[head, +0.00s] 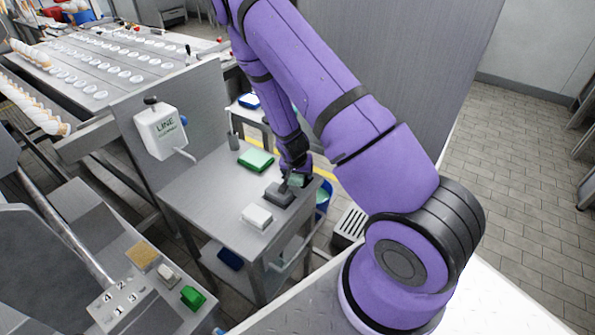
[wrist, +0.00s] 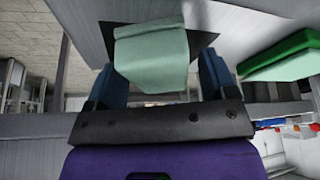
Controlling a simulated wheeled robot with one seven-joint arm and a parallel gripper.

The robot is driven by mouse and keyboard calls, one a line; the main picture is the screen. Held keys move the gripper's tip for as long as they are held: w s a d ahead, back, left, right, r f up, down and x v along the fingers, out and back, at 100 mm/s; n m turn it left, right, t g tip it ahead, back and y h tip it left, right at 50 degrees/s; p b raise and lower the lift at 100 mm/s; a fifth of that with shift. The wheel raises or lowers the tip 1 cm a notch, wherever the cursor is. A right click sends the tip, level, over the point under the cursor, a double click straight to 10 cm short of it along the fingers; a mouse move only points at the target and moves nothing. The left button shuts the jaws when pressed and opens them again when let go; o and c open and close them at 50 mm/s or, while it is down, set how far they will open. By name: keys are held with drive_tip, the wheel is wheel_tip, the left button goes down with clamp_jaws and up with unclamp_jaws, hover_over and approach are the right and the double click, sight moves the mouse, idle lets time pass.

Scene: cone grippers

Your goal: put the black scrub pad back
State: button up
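My gripper (head: 297,176) is low over the right part of the steel side table (head: 200,195). In the wrist view its two dark fingers (wrist: 158,85) stand wide apart, one on each side of a pale green block (wrist: 150,55). I cannot tell whether they press on it. The block also shows at the gripper in the head view (head: 297,181). A flat black shape (wrist: 203,38), perhaps the black scrub pad, shows behind the block. In the head view a dark grey block (head: 278,195) lies on the table beside the gripper; I cannot tell if it is the same thing.
A green pad (head: 256,159) and a white block (head: 256,216) lie on the table, which has bare room at left. The green pad also shows in the wrist view (wrist: 285,58). A white dispenser (head: 161,130) hangs on the panel behind. A blue bucket (head: 323,196) stands right.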

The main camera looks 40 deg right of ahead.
drive_tip(key=shift+r, duration=0.1)
drive_tip(key=s+a+r+n+y, duration=0.1)
drive_tip(key=s+a+r, duration=0.2)
drive_tip(key=r, duration=0.8)
drive_tip(key=s+a+r+n+t+y, duration=0.1)
drive_tip(key=s+a+r+n, duration=0.2)
drive_tip(key=r, duration=0.9)
drive_tip(key=s+a+r+y, duration=0.1)
drive_tip(key=s+a+r, duration=0.25)
drive_tip(key=r, duration=0.75)
drive_tip(key=s+a+r+n, duration=0.1)
drive_tip(key=s+r+n, duration=0.1)
drive_tip(key=s+r, duration=0.5)
drive_tip(key=s+a+r+n+t, duration=0.1)
drive_tip(key=s+a+r+n, duration=0.1)
drive_tip(key=s+r, duration=0.5)
drive_tip(key=s+n, duration=0.1)
drive_tip(key=s, duration=0.2)
drive_tip(key=shift+a+r+n, duration=0.15)
drive_tip(key=shift+a+n, duration=0.1)
drive_tip(key=shift+n, duration=0.05)
